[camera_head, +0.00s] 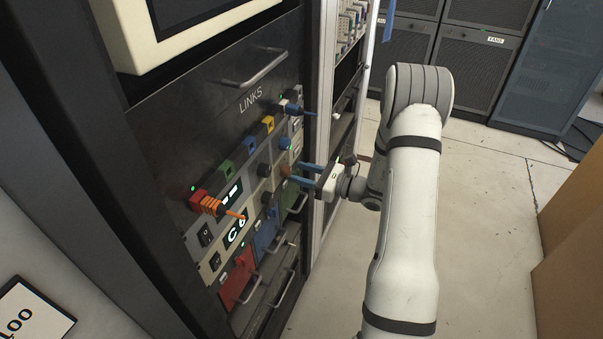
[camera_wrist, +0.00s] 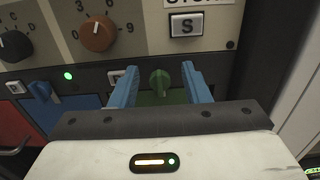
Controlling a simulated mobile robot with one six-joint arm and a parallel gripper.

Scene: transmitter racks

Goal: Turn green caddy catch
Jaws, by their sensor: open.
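The green caddy catch (camera_wrist: 160,82) is a small green knob on the front of the green caddy (camera_wrist: 150,98), seen in the wrist view. My gripper (camera_wrist: 158,76) is open, with one blue finger on each side of the catch and a visible gap to both. The fingers hide the sides of the green caddy, and the gripper body hides its lower part. In the head view my gripper (camera_head: 300,174) is at the rack's right side, above the green caddy (camera_head: 295,205). The catch cannot be made out there.
The blue caddy (camera_head: 266,232) with its blue catch (camera_wrist: 42,91) and the red caddy (camera_head: 237,278) are to the left. Open floor (camera_head: 480,230) lies right of my arm.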

